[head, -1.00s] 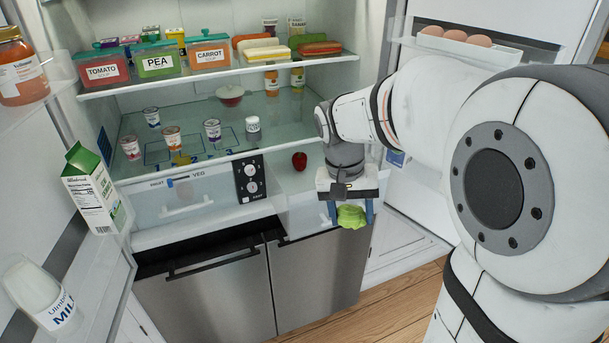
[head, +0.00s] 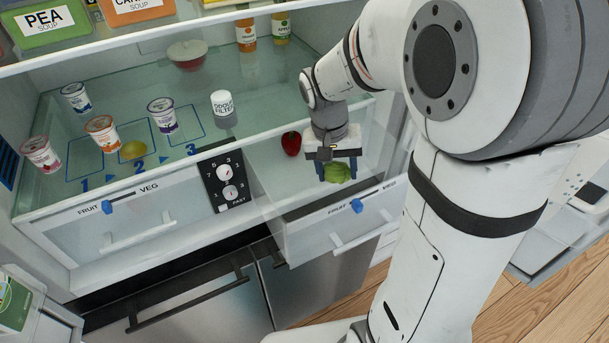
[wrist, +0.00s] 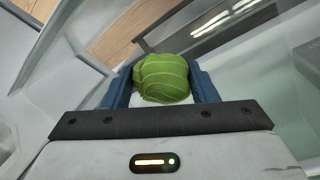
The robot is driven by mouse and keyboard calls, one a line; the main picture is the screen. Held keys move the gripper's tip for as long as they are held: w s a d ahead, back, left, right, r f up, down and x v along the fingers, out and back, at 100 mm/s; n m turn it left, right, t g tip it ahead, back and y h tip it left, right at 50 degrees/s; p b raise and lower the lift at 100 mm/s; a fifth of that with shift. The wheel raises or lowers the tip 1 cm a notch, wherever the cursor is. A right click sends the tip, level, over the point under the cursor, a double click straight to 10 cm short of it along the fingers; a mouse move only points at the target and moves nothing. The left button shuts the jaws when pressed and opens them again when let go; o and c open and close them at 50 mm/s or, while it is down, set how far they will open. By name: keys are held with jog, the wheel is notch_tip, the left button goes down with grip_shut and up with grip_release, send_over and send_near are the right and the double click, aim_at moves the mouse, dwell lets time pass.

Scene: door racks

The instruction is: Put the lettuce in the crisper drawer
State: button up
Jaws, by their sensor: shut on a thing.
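The green lettuce (head: 338,173) is gripped between the blue fingers of my gripper (head: 337,167). In the wrist view the lettuce (wrist: 163,78) fills the space between the fingers. My gripper points down over the right crisper drawer (head: 312,237), which is pulled out. The lettuce shows behind the drawer's front panel; whether it touches the drawer floor I cannot tell. A red apple or pepper (head: 291,143) shows behind and left of the lettuce. The left crisper drawer (head: 180,222) is shut, its slider near FRUIT.
A dial panel (head: 225,181) sits between the drawers. Steel cabinet doors (head: 190,300) lie below.

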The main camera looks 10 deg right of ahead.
jog(key=f, duration=0.7)
jog(key=shift+w+a+f, duration=0.1)
jog(key=shift+w+f, duration=0.1)
jog(key=shift+f, duration=1.75)
jog(key=shift+s+f, duration=0.1)
jog(key=o, duration=1)
jog(key=shift+c, duration=0.2)
jog(key=r, duration=0.4)
jog(key=a+r, duration=0.1)
jog(key=r, duration=0.3)
jog(key=a+r, duration=0.1)
jog(key=r, duration=0.3)
jog(key=shift+w, duration=0.25)
